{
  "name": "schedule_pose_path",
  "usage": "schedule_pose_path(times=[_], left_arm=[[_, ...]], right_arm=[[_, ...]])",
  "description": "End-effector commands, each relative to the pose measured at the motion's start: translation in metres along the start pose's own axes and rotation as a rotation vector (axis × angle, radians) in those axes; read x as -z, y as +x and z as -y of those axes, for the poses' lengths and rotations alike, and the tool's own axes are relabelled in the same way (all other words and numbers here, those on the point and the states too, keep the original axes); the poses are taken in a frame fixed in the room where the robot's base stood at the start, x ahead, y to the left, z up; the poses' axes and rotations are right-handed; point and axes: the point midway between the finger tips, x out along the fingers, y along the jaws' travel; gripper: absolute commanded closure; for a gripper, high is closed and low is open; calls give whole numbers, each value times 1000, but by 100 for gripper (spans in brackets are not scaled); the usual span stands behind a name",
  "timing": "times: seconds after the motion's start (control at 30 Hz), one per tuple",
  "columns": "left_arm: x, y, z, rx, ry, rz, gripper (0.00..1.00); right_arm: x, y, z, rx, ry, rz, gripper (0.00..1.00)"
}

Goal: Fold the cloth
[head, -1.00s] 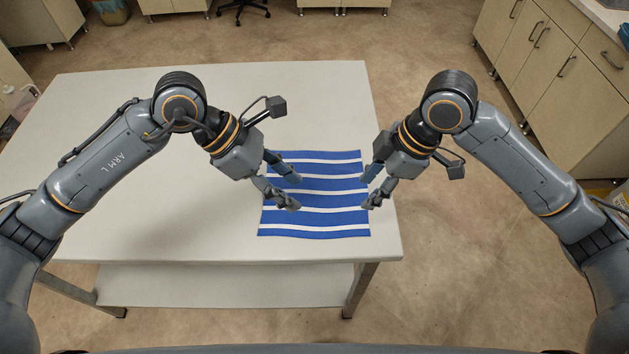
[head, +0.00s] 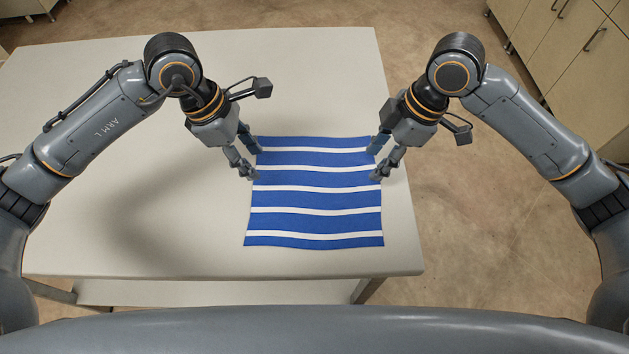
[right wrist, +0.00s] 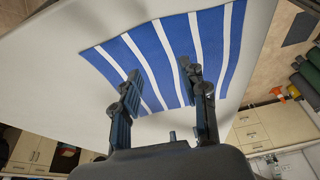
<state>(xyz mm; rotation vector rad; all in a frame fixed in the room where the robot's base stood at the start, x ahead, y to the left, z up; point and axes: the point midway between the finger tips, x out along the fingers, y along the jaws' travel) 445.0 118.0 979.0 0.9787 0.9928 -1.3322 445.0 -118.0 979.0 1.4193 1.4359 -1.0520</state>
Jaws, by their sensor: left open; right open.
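The cloth (head: 316,198) is blue with white stripes and lies spread out flat, with slightly wavy edges, near the right end of the table. It also shows in the right wrist view (right wrist: 172,58). My left gripper (head: 255,160) is open at the cloth's left edge, near its far left corner. My right gripper (head: 377,163) is open at the cloth's right edge, near its far right corner. In the right wrist view the open fingers of my right gripper (right wrist: 160,85) frame part of the cloth, with nothing held between them. The fingertips partly hide the cloth's side edges.
The white table (head: 110,215) is bare to the left of the cloth. Its right edge lies close to the cloth. Wooden cabinets (head: 585,60) stand on the floor at the far right, away from the table.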

Motion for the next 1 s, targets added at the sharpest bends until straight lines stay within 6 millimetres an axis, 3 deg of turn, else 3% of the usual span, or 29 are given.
schedule_pose_path(times=[0.4, 1.0], left_arm=[[17, 56, 1, 2, -1, 1, 57], [20, 67, 0, 0, 0, 1, 59]], right_arm=[[-18, 56, 0, 1, 1, 2, 57], [-21, 67, 0, -1, -1, 1, 58]])
